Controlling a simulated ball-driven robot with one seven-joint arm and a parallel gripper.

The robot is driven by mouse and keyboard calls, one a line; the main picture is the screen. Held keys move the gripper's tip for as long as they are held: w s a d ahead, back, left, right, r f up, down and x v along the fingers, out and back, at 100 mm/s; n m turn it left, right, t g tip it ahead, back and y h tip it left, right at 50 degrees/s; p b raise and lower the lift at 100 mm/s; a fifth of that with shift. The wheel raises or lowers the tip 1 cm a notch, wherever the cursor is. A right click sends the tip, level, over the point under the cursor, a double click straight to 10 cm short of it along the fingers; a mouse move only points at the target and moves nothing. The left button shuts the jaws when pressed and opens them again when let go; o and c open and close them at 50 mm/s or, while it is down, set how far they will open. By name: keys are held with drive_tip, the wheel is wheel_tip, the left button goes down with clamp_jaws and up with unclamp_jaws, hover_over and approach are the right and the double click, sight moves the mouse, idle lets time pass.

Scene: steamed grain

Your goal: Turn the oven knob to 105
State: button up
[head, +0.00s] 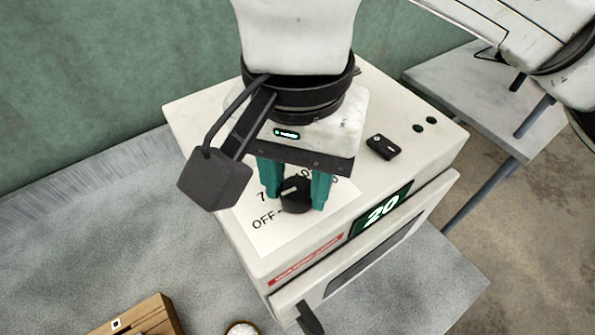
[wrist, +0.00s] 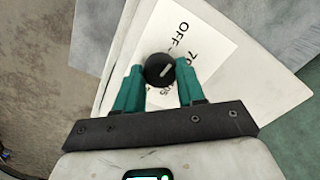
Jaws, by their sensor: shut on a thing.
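The oven (head: 230,215) is a white box with a round black knob (head: 296,197) on a white label sheet (head: 262,238) on its top. The sheet shows OFF and part of a 7; other numbers are partly hidden by my gripper. The green display (head: 382,208) on the front reads 20. My gripper (head: 296,203) points down with its teal fingers on either side of the knob, shut on it.
A wooden box (head: 140,318) and a small bowl (head: 241,329) stand at the lower left. The grey counter (head: 185,265) left of the oven is mostly clear.

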sight(297, 187)
drive_tip(key=m+b, duration=0.4)
drive_tip(key=m, duration=0.1)
drive_tip(key=shift+f, duration=0.15)
drive_tip(key=m+b, duration=0.3)
drive_tip(key=m, duration=0.3)
drive_tip(key=m+b, duration=0.2)
drive_tip(key=m, duration=0.4)
drive_tip(key=m+b, duration=0.1)
drive_tip(key=m, duration=0.1)
drive_tip(key=m+b, duration=0.1)
drive_tip(key=m, duration=0.2)
drive_tip(key=shift+w+r, duration=0.1)
drive_tip(key=shift+r, duration=0.1)
drive_tip(key=shift+m, duration=0.4)
drive_tip(key=o, duration=1)
drive_tip(key=shift+o, duration=0.2)
drive_tip(key=shift+r, duration=0.1)
wheel_tip(297, 187, up, 11)
drive_tip(key=p, duration=0.8)
drive_tip(key=shift+f, duration=0.2)
